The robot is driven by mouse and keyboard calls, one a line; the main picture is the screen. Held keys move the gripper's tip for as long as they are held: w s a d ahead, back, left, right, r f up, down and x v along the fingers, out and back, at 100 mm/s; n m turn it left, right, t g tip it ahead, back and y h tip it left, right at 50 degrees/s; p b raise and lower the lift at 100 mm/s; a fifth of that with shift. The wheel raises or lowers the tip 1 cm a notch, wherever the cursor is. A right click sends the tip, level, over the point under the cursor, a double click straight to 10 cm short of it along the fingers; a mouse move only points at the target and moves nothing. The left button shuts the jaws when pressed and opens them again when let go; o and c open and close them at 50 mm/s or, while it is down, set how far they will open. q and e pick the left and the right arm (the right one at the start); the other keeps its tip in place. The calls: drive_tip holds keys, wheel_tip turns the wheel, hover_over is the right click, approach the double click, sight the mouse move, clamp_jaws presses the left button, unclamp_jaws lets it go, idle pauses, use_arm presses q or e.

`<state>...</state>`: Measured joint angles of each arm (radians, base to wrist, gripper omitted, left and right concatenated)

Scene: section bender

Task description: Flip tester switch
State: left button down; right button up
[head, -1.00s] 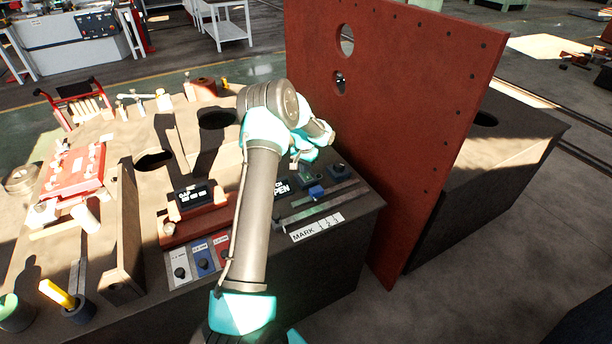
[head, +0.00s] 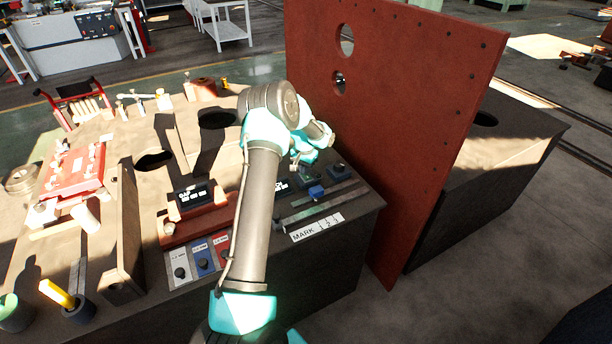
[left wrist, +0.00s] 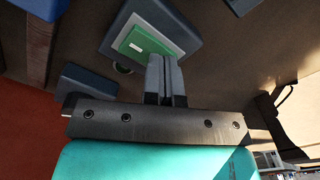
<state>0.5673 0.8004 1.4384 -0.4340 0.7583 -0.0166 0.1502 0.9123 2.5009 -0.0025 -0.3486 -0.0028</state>
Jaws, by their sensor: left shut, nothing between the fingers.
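A small grey-blue box with a green plate on top, which looks like the tester switch (left wrist: 150,42), is in the upper middle of the left wrist view. In the head view a green-topped box (head: 309,176) shows just below my left wrist. A small dark display (head: 281,187) is partly hidden behind my left arm and shows small white text. My right gripper is not in view.
A tall red plate (head: 400,120) with holes stands close to the right of my left wrist. A blue block (head: 316,192) and a dark block (head: 338,171) sit nearby on the bench. A dark GAP readout (head: 192,195) stands left of my arm.

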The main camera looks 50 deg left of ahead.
use_arm(q)
drive_tip(key=shift+r, duration=3.45)
